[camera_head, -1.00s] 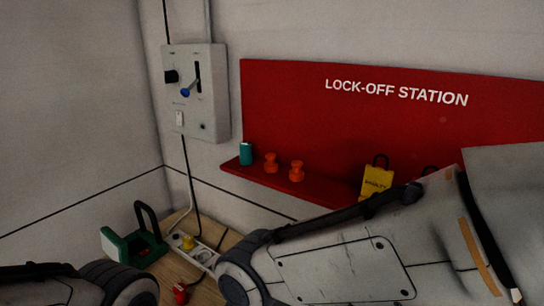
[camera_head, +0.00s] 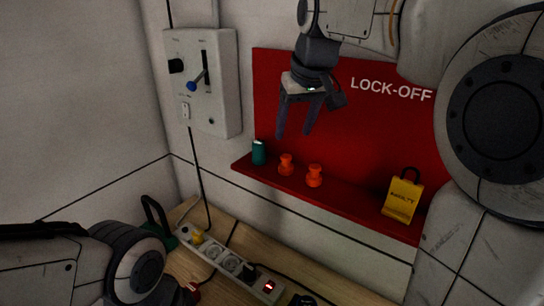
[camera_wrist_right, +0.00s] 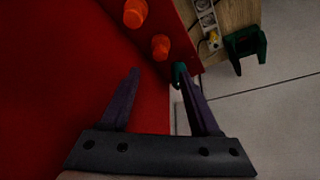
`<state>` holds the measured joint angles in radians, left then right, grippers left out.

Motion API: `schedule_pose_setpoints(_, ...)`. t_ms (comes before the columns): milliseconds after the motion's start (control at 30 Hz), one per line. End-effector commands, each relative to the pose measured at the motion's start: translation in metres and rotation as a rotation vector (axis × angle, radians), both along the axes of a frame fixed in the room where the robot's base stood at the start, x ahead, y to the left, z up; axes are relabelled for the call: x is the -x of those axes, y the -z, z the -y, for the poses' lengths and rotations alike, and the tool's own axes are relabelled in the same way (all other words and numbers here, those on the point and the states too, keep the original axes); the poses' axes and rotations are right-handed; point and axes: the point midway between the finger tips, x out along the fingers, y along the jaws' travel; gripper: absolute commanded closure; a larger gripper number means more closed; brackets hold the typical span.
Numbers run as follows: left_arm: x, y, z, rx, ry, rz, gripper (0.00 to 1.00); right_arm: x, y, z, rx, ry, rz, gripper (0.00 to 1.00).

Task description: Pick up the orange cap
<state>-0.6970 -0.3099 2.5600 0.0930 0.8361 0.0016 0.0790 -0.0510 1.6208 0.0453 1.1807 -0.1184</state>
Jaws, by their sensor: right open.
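Two orange caps, a left one (camera_head: 286,164) and a right one (camera_head: 314,176), stand apart on the red shelf (camera_head: 350,210). They are spool-shaped. The right wrist view shows both near its top, one at the edge (camera_wrist_right: 135,13) and one lower (camera_wrist_right: 160,47). My right gripper (camera_head: 294,134) points down above the caps in the head view. Its jaws (camera_wrist_right: 157,72) are open with nothing between them, and it touches neither cap. My left gripper is out of view; only part of my left arm shows at lower left.
A teal cylinder (camera_head: 259,152) stands left of the caps, close to one fingertip in the wrist view. A yellow lockout padlock (camera_head: 402,199) is at the shelf's right. The red back panel (camera_head: 375,130) rises behind. Below are a power strip (camera_head: 230,262) and a green handled object (camera_head: 156,222).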

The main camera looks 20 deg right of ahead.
Motion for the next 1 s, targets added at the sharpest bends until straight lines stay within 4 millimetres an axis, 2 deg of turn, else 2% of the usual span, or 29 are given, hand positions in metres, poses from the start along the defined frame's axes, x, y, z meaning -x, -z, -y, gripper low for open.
schedule_pose_setpoints(133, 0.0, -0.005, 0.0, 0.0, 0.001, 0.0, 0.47, -0.009, 0.023, -0.001, 0.0, -0.002, -0.007, 0.37)
schedule_pose_setpoints(367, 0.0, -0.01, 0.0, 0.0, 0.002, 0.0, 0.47, -0.016, 0.04, -0.003, 0.0, -0.004, -0.003, 0.37)
schedule_pose_setpoints(533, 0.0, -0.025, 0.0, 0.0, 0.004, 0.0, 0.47, -0.024, 0.061, -0.002, 0.0, -0.004, -0.009, 0.37)
schedule_pose_setpoints(700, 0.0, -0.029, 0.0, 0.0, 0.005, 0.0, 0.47, -0.032, 0.082, -0.002, 0.0, -0.004, -0.004, 0.37)
schedule_pose_setpoints(967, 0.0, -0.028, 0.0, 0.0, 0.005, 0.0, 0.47, -0.034, 0.086, -0.002, 0.0, -0.004, 0.0, 0.37)
schedule_pose_setpoints(1000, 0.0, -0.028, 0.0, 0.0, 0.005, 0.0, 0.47, -0.034, 0.086, -0.002, 0.0, -0.004, 0.0, 0.49)
